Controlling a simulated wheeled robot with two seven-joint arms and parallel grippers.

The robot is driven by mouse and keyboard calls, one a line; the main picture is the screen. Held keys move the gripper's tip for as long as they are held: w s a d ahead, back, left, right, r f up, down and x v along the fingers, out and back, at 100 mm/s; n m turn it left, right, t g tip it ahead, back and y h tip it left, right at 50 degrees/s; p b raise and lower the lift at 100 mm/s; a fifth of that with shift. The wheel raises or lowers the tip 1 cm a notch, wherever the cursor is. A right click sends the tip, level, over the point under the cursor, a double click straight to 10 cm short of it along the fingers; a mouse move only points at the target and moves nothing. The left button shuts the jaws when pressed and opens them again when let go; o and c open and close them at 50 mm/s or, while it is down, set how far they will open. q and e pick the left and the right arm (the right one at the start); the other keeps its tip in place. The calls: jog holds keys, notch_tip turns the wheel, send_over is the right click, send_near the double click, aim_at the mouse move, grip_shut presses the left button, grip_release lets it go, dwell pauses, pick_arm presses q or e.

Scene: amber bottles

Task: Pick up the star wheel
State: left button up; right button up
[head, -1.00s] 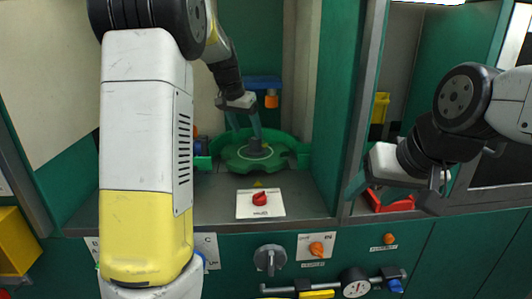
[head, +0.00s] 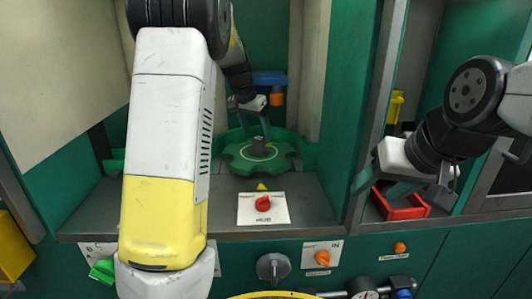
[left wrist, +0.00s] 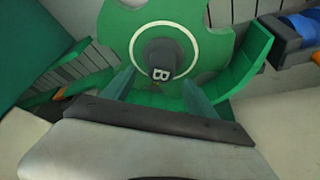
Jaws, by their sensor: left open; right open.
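The star wheel (head: 238,161) is a green notched disc with a pale ring and a dark raised hub (head: 260,145). It lies flat in the bay of the green cabinet. My left gripper (head: 255,132) is open and empty, pointing down at the hub. In the wrist view its two fingers (left wrist: 158,88) stand apart on either side of the hub's near edge; contact cannot be told. My right gripper (head: 366,182) is open and empty at the right, away from the wheel.
Green curved guides (left wrist: 253,62) flank the wheel. A blue and orange fitting (head: 275,99) is behind. A red open tray (head: 404,211) lies near my right gripper. A cabinet post divides the bays.

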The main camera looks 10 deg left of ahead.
aim_at(259, 138)
pick_arm(q)
jog(key=x, duration=0.4)
jog(key=shift+w+f, duration=0.1)
jog(key=shift+f, duration=0.25)
jog(key=shift+r, duration=0.1)
grip_shut()
